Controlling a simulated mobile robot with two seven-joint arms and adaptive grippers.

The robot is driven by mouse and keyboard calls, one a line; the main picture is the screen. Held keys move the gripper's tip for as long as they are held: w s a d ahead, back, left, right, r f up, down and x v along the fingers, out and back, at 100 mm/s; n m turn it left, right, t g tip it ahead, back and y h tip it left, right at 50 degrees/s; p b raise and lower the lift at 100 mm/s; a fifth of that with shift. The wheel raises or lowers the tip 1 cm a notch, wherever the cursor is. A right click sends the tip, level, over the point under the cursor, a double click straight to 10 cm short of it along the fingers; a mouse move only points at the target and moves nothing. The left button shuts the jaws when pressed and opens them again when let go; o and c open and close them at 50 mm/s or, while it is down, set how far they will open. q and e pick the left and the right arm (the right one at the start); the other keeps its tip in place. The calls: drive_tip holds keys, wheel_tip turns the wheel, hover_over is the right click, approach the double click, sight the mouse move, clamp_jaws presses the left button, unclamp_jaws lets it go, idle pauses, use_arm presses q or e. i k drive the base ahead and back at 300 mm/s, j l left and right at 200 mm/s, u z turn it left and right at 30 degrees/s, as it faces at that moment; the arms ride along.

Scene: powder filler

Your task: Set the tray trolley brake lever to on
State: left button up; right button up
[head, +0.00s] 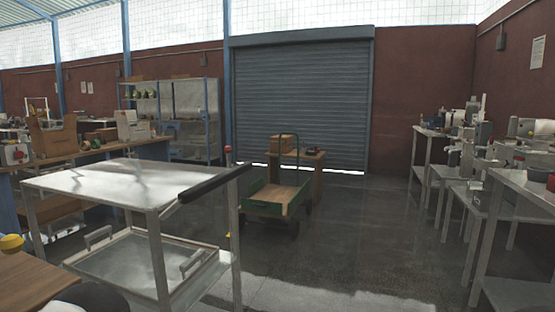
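A metal trolley (110,180) stands close in front at the left, with a bare, shiny top shelf and a black handle bar (215,184) at its right end. A handled metal tray (135,262) sits on its lower level. A small red knob (228,150) shows at the trolley's far right corner. It may be the brake lever's tip, but I cannot tell, nor can I read any on or off position. The trolley's wheels are out of view. Neither gripper is in view.
A green cart (270,205) stands beyond the trolley, before a small wooden table (318,160) and a grey roller shutter (300,105). Benches with machines (480,170) line the right side. A wooden tabletop (40,285) is at the near left. The middle floor is clear.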

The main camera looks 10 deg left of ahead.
sight(228, 149)
drive_tip(key=i+l, duration=0.2)
drive_tip(key=i, duration=0.35)
drive_tip(key=i+l, duration=0.2)
drive_tip(key=i, duration=0.3)
drive_tip(key=i+l, duration=0.2)
drive_tip(key=i, duration=0.35)
drive_tip(key=i+l, duration=0.2)
drive_tip(key=i, duration=0.35)
